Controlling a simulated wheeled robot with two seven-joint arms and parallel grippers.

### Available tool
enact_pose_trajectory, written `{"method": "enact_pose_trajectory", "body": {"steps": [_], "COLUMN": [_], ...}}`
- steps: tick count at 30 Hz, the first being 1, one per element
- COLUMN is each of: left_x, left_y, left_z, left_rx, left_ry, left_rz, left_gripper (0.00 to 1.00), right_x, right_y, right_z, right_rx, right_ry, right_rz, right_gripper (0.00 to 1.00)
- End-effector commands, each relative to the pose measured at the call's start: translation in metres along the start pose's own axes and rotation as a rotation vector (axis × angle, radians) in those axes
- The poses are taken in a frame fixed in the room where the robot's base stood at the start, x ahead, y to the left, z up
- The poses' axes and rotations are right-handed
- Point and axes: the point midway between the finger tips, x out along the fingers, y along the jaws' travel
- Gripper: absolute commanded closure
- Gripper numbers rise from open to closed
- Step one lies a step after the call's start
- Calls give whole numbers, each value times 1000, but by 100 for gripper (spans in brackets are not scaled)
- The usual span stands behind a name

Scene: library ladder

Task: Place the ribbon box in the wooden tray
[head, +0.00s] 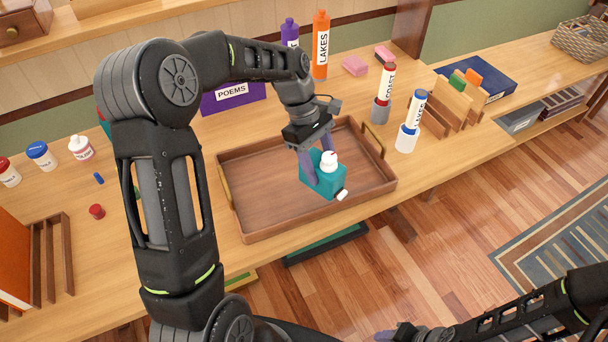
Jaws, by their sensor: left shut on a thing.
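The ribbon box looks to be the teal box (320,184), with a white rounded piece on top and a small white piece at its lower right corner. My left gripper (322,170) points down and is shut on this box. The box is inside the outline of the wooden tray (245,226), right of its middle; I cannot tell whether it touches the tray floor. The rest of the tray floor that shows is bare. My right gripper (386,337) shows only in part at the bottom edge, and its jaws are unclear.
The tray has raised rims and brass handles. Behind it stand a purple POEMS box (232,96) and an orange LAKES bottle (320,45). To the right are labelled rolls in cups (406,139) and a wooden rack (448,110). Small jars (80,148) stand at left.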

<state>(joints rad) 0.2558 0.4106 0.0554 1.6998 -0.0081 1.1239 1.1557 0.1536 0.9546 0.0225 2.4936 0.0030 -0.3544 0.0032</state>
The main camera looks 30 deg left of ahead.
Motion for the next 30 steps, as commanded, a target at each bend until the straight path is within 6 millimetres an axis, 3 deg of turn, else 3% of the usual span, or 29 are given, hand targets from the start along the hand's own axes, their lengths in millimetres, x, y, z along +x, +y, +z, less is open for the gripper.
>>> {"method": "enact_pose_trajectory", "body": {"steps": [6, 12, 23, 30], "left_x": [-43, -65, -66, -40], "left_y": [-18, -32, -34, -35], "left_z": [-71, -105, -109, -119], "left_rx": [-671, -1008, -1051, -1052], "left_ry": [1, 0, 0, -2], "left_rz": [283, 421, 436, 430], "left_gripper": [97, 97, 97, 97], "right_x": [-2, -2, -2, -4], "right_y": [-1, -1, -1, -1], "right_z": [0, 0, 0, 1], "right_rx": [0, 1, 1, 1], "right_ry": [-1, -1, -1, -2], "right_rz": [1, 1, 1, 1], "right_gripper": [48, 48, 48, 48]}}
